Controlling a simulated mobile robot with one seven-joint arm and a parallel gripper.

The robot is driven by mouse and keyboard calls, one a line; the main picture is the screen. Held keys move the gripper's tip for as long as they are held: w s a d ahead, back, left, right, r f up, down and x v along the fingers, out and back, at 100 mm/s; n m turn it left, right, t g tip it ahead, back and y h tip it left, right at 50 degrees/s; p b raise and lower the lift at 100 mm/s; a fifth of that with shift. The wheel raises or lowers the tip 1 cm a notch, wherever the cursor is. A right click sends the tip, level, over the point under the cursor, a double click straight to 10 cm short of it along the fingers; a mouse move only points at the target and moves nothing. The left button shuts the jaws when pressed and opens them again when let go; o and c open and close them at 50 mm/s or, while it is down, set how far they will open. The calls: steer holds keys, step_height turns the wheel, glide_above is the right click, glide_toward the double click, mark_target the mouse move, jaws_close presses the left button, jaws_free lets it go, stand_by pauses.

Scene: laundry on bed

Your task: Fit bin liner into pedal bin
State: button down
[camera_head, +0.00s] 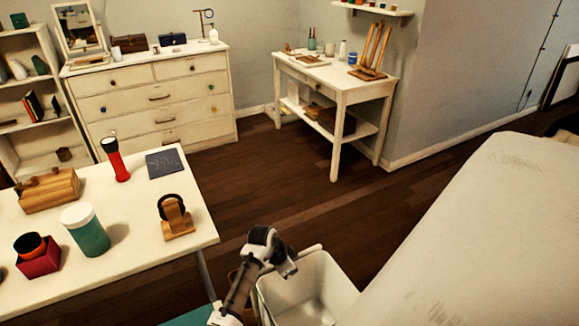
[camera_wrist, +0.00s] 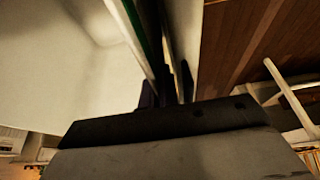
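A white open-topped bin (camera_head: 312,287) stands at the bottom centre, between the table and the bed. Its pale inside shows. My gripper (camera_head: 287,264) is at the bin's far-left rim, pointing down. In the wrist view the bin's pale inside (camera_wrist: 62,65) fills the left, and its rim runs down toward the dark fingers of my gripper (camera_wrist: 168,92). A thin green edge shows beside the rim. I cannot tell whether the fingers are closed on the rim or only beside it. I cannot make out a separate bin liner from the bin's wall.
A white table (camera_head: 130,253) on the left holds a flashlight, a green-and-white jar, a wooden box and a headphone stand. A pale bed (camera_head: 480,230) fills the right. A dresser (camera_head: 155,98) and a side desk (camera_head: 335,85) stand at the back. The wooden floor (camera_head: 300,195) between is clear.

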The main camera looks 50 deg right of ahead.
steer(key=shift+f+b, duration=0.55)
steer(key=shift+f, duration=0.35)
steer(key=c, duration=1.6)
jaws_free()
steer(key=shift+r, duration=0.1)
steer(key=b+v, duration=0.1)
steer(key=v, duration=1.2)
steer(key=shift+a+r, duration=0.1)
steer(key=shift+r, duration=0.25)
